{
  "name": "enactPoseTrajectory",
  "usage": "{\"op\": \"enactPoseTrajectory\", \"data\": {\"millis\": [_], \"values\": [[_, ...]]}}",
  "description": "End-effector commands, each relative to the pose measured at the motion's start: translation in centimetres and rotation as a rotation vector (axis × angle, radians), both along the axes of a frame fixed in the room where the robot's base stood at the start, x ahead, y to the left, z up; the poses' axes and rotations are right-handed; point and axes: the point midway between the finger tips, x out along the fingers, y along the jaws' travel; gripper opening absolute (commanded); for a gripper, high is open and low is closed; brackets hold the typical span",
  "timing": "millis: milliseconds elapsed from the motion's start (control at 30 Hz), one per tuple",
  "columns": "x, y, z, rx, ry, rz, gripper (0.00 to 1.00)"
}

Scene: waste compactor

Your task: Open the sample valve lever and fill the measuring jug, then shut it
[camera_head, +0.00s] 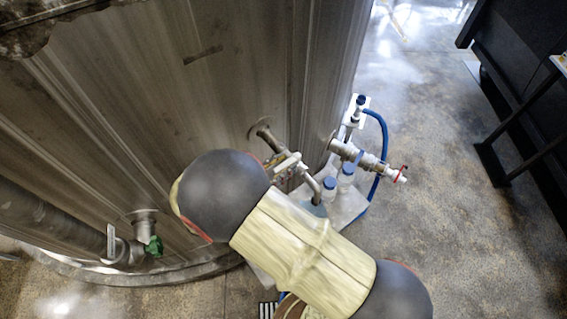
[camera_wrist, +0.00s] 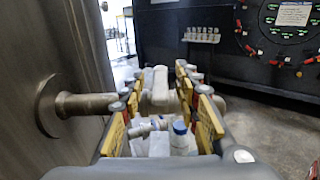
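The sample valve (camera_wrist: 158,98) is on a metal pipe that comes out of the tank wall; in the head view the pipe (camera_head: 265,136) shows beside my arm. A pale upright part, perhaps the lever, stands between my fingers in the wrist view. My gripper (camera_wrist: 160,88) is open, with one yellow-padded finger on each side of the valve. I cannot tell whether either finger touches it. In the head view my gripper (camera_head: 284,166) is partly hidden by my arm. A bluish vessel (camera_head: 315,209), perhaps the measuring jug, stands below the outlet spout, partly hidden by my arm.
Blue-capped bottles (camera_head: 346,173) stand on a pale tray (camera_head: 348,207) near the spout. Another valve with a red handle (camera_head: 404,169) and a blue hose (camera_head: 384,140) are to the right. Open floor (camera_head: 440,230) lies right.

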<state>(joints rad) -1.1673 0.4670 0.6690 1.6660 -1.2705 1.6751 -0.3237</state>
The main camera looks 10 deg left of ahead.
Motion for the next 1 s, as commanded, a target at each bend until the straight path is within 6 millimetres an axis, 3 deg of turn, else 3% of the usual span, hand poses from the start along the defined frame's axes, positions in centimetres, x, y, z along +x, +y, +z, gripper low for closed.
{"op": "enactPoseTrajectory", "data": {"millis": [333, 900, 1000], "values": [[0.41, -0.36, 0.0, 0.0, 0.0, 0.001, 0.32], [0.39, -0.36, 0.0, 0.0, 0.0, 0.0, 0.0], [0.39, -0.36, -0.01, 0.0, 0.0, 0.0, 0.0]]}}
